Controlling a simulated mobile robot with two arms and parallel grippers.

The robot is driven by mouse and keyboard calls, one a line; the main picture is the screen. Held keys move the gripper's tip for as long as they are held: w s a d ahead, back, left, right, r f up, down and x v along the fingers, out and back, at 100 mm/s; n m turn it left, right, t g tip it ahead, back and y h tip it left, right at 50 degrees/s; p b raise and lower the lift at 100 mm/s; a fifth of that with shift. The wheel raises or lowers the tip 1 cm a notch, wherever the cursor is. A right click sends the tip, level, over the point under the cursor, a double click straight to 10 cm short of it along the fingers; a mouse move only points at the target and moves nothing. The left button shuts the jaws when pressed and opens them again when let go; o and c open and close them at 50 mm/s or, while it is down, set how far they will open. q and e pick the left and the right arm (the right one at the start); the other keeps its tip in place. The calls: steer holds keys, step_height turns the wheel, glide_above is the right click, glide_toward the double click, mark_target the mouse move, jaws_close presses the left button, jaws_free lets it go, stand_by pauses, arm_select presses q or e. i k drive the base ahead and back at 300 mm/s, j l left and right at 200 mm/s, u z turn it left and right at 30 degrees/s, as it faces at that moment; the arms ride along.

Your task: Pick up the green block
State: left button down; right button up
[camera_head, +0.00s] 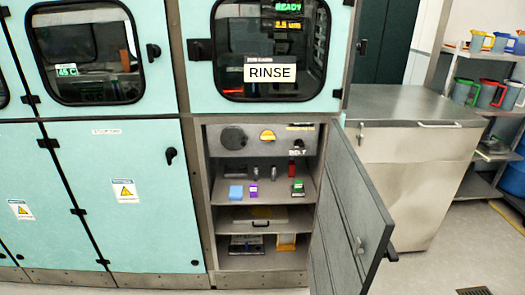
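A small green block (298,187) sits on the upper shelf (270,202) of an open cabinet, towards the right end. It is small in the picture, and a pale patch shows on it. A purple item (253,189) and a blue item (235,192) stand to its left on the same shelf. A red item (291,168) is just behind it. Neither of my grippers is in view.
The cabinet's grey door (350,215) hangs open to the right and juts forward. A steel counter (415,105) stands at right. Pitchers (488,95) sit on a rack (480,170) far right.

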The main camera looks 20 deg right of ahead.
mark_target(298, 184)
steer(key=l+z, duration=0.2)
steer(key=l, duration=2)
steer(key=i+j+z, duration=0.1)
steer(key=j+z, duration=0.15)
steer(key=j, duration=0.6)
steer(key=j+z, duration=0.25)
steer(key=j, duration=0.6)
